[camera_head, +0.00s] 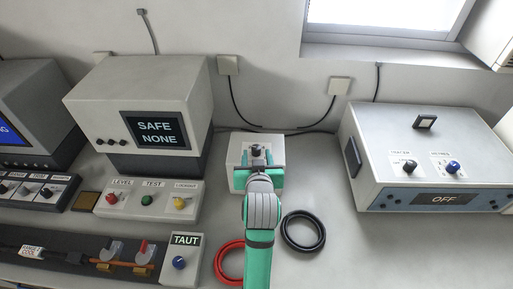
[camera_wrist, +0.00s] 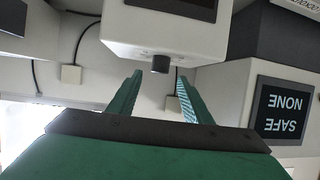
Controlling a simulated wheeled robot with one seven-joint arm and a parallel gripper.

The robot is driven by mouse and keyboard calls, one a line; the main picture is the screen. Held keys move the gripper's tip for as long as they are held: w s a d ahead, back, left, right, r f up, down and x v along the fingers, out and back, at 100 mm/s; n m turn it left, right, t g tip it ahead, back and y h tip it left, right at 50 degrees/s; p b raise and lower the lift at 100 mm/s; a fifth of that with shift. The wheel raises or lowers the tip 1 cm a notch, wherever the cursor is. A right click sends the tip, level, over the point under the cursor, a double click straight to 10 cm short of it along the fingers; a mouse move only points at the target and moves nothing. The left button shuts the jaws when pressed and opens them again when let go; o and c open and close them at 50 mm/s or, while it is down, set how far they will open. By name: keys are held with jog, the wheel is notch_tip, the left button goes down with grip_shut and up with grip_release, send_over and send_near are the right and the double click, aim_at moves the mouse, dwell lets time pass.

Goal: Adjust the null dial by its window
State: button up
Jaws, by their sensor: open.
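A small pale box (camera_head: 236,153) stands on the bench in the middle of the head view, with a dark knob (camera_head: 256,150) on it. In the wrist view the box (camera_wrist: 130,30) hangs in from the top with a dark window (camera_wrist: 185,6). Its reading is not legible. The dark knob (camera_wrist: 160,64) sticks out from the box. My gripper (camera_head: 262,172) is open close in front of the box. In the wrist view its two fingertips (camera_wrist: 157,78) lie left and right of the knob with gaps. I cannot tell how deep they reach.
A monitor box (camera_head: 100,90) reading SAFE NONE is at the left, behind a button panel (camera_head: 132,212). A TAUT box (camera_head: 172,268) and a red cable coil (camera_head: 228,265) lie near my arm. A black coil (camera_head: 303,231) and an OFF instrument (camera_head: 425,125) are right.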

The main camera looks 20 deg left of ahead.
aim_at(256, 149)
jog(key=x, duration=0.6)
jog(key=shift+w+a+f, duration=0.1)
jog(key=shift+w, duration=0.15)
jog(key=c, duration=1.1)
